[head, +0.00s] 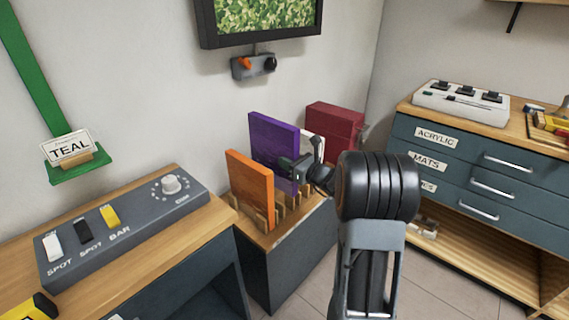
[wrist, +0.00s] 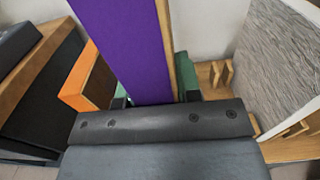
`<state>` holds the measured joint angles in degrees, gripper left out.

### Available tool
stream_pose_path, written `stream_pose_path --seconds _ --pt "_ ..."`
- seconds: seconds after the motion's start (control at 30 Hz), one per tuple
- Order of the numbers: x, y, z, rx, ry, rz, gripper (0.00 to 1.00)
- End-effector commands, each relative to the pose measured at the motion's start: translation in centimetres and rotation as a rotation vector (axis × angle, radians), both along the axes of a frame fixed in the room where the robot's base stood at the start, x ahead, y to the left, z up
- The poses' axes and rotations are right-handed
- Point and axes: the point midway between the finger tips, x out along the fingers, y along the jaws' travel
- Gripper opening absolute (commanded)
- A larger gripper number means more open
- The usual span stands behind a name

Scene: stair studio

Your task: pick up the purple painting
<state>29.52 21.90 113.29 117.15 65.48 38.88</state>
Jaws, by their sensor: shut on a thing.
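The purple painting (head: 273,147) stands upright in a wooden rack on a grey cabinet, between an orange painting and a white-edged one in the head view. In the wrist view the purple painting (wrist: 128,45) rises from between my fingers. My gripper (head: 298,171) is at its right edge in the head view. My gripper (wrist: 152,97) is shut on the painting, with a green finger on each side of it. The painting's lower end is hidden behind the gripper body in the wrist view.
The orange painting (head: 250,187) stands close in front, and a dark red one (head: 335,127) stands behind. A grey switch panel (head: 125,225) lies on the bench at left. A drawer cabinet (head: 480,185) stands at right. A framed picture (head: 263,18) hangs above.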

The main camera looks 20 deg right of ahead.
Motion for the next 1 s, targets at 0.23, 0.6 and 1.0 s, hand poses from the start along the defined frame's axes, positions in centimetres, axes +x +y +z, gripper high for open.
stream_pose_path --seconds 0.23,0.6,1.0 --pt "-5.8 -2.8 0.3 0.001 -0.003 -0.007 0.00" --pt "-13.2 -6.1 0.2 0.000 -0.003 -0.004 0.00" --pt "-15.8 -7.2 0.1 0.000 -0.003 0.000 0.00"
